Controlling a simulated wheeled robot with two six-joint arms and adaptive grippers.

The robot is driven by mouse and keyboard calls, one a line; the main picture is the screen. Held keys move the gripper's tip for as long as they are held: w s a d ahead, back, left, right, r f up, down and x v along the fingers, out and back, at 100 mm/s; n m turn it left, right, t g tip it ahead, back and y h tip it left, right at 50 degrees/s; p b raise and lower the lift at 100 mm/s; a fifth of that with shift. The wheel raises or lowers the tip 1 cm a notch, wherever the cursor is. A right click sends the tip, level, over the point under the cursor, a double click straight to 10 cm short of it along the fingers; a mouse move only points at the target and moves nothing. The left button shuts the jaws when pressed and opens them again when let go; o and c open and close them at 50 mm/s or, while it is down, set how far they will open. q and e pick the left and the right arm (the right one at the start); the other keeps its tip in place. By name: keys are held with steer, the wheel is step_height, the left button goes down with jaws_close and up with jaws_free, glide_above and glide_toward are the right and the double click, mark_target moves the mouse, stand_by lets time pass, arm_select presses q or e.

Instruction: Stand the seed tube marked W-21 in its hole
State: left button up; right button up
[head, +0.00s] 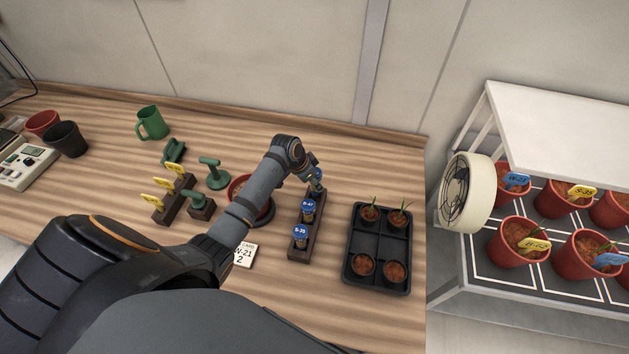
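A dark tube rack (308,222) stands on the wooden bench, with blue-capped tubes standing in it. The nearest tube (300,234) looks marked S-35, and the middle tube (308,209) seems to read D-47. My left gripper (316,189) points down at the rack's far end. Small blue patches show at its fingers, but I cannot tell whether they are a tube cap. The fingers and the far hole are mostly hidden, so their grip is unclear. A white card (244,254) reading W-21 and 2 lies left of the rack. My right gripper is out of view.
A black tray (376,283) with small soil pots is right of the rack. A red pot (239,189) sits behind my forearm. Green tools, yellow tags in a wooden block (172,206) and a green mug (152,123) are left. A fan (466,193) and potted shelf are right.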

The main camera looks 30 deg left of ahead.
mark_target(315, 190)
arm_select(q)
steer(key=shift+f, duration=0.35)
steer(key=shift+f+b, duration=1.2)
steer(key=shift+f, duration=0.7)
steer(key=o, duration=1.1)
steer(key=o, duration=0.6)
steer(key=shift+c, duration=0.2)
